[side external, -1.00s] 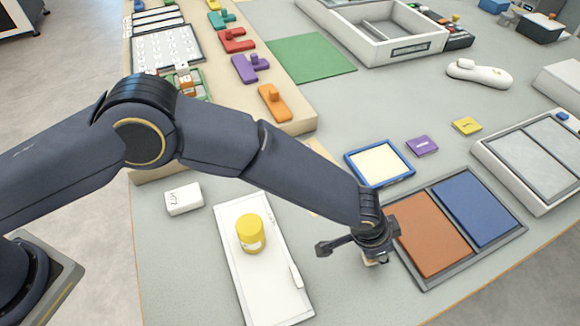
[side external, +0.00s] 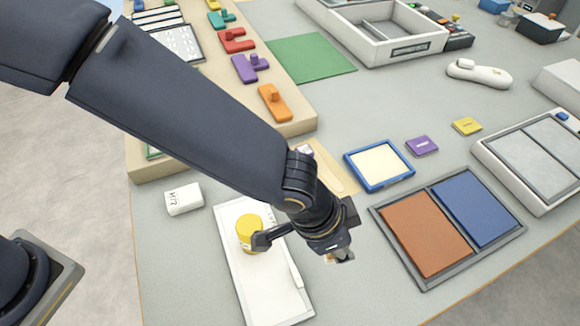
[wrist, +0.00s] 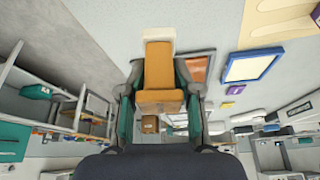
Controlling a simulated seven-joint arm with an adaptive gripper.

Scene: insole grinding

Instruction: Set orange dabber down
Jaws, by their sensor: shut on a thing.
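My gripper (side external: 338,254) is low over the grey table, between the white tray and the two-pad tray. In the wrist view my gripper (wrist: 162,88) is shut on the orange dabber (wrist: 160,68), an orange block with a pale end, held between the two fingers. In the side view the gripper mostly hides the dabber; only a small pale and brownish bit shows beneath it. I cannot tell whether the dabber touches the table.
The white tray (side external: 262,288) holds a yellow jar (side external: 249,228), partly hidden by my gripper. The two-pad tray (side external: 447,259) has an orange-brown pad (side external: 424,233) and a blue pad (side external: 475,208). A blue-framed cream pad (side external: 379,165) lies behind. Bare table lies in front.

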